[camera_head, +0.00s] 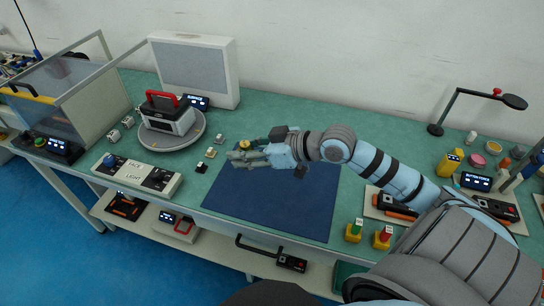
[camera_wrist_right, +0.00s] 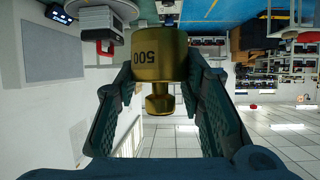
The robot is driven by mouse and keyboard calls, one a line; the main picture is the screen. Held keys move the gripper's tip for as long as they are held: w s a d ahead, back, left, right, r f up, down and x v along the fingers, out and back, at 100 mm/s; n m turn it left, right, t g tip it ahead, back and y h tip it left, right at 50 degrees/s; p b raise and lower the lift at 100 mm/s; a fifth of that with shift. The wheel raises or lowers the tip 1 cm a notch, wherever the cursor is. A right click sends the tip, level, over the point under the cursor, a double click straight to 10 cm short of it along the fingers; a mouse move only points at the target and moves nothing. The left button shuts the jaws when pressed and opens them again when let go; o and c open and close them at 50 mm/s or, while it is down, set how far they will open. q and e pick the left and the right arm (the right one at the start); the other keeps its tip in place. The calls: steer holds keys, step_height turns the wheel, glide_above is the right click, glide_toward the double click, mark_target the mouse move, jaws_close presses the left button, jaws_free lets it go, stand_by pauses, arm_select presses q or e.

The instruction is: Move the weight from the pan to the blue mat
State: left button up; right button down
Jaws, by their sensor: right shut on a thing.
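A brass weight marked 500 (camera_wrist_right: 160,60) sits between the fingers of my right gripper (camera_wrist_right: 160,88), which is shut on it. In the head view my right gripper (camera_head: 243,156) is over the far left part of the blue mat (camera_head: 265,205); a bit of the brass weight (camera_head: 244,144) shows at its fingers. The weight appears to be held above the mat, but the exact gap cannot be told. I cannot pick out the pan with certainty. My left gripper is not in view.
A round grey plate (camera_head: 172,139) bears a device with a red handle (camera_head: 165,112). A button box (camera_head: 136,175) stands at the front left. Colored blocks (camera_head: 383,237) are right of the mat. Most of the mat is bare.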

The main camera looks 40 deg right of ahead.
steer(key=w+d+f+m+t+h, duration=0.1)
steer(key=w+d+f+m+h, duration=0.1)
steer(key=w+d+m+h, duration=0.3)
steer(key=m+h+b, duration=0.3)
steer(key=h+b, duration=0.1)
glide_above(266, 183)
step_height(266, 183, down, 12)
steer(key=f, duration=0.3)
steer(key=shift+w+d+f+b, duration=0.1)
steer(key=shift+w+f+b, duration=0.15)
steer(key=shift+b, duration=0.1)
steer(key=f, duration=0.1)
steer(key=f+b, duration=0.1)
steer(key=f, duration=0.1)
steer(key=shift+s+f, duration=0.3)
steer(key=shift+s, duration=0.1)
steer(key=shift+f, duration=0.3)
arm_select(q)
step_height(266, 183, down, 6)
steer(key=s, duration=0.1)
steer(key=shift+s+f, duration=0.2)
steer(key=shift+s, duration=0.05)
arm_select(e)
steer(key=shift+w, duration=0.15)
steer(key=shift+f, duration=0.1)
